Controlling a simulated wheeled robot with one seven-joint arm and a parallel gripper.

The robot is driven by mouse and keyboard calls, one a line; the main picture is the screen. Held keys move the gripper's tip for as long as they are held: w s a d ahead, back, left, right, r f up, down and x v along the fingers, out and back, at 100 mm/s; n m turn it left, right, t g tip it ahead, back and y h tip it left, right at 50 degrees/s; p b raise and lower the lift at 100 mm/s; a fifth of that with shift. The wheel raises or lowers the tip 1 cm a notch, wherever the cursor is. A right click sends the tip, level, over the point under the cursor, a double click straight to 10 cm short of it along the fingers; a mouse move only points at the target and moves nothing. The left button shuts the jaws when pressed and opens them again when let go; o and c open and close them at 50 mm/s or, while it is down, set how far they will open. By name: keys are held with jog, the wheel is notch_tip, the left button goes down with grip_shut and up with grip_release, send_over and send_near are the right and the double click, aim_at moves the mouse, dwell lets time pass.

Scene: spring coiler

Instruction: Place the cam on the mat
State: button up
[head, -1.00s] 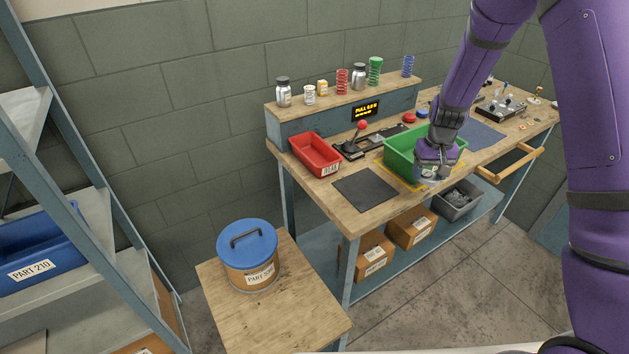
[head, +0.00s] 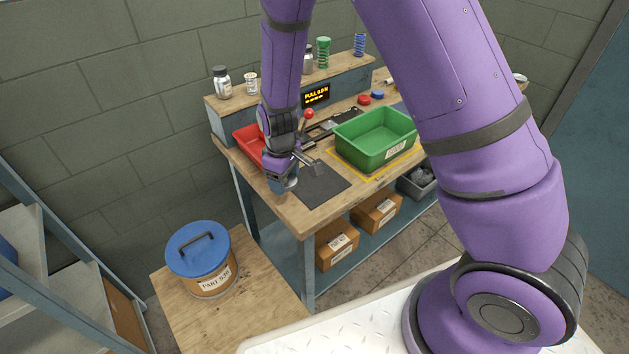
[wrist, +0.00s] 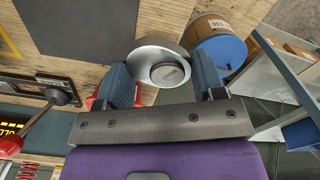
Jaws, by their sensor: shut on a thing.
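The cam is a silvery round metal piece (wrist: 152,53) between my gripper's two blue-grey fingers in the wrist view. My gripper (wrist: 162,74) is shut on it. In the head view my gripper (head: 284,184) hangs over the bench's front left part, just left of the dark grey mat (head: 322,188). There the cam is mostly hidden by the gripper. The mat lies flat and its visible part is bare. Its dark surface also shows at the upper left of the wrist view (wrist: 82,28), apart from the cam.
A red bin (head: 246,137) stands right behind my gripper, partly covered. A green bin (head: 372,142) stands right of the mat. A device with a red-knobbed lever (head: 309,114) is behind the mat. A blue-lidded drum (head: 199,250) sits on a lower table at left.

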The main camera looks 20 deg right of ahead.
jog(key=s+a+n, duration=0.3)
jog(key=s+a, duration=0.1)
send_over(314, 181)
notch_tip(314, 181, down, 2)
jog(key=shift+f, duration=1.9)
jog(key=o, duration=1)
jog(key=shift+f, duration=0.15)
jog(key=shift+o, duration=0.2)
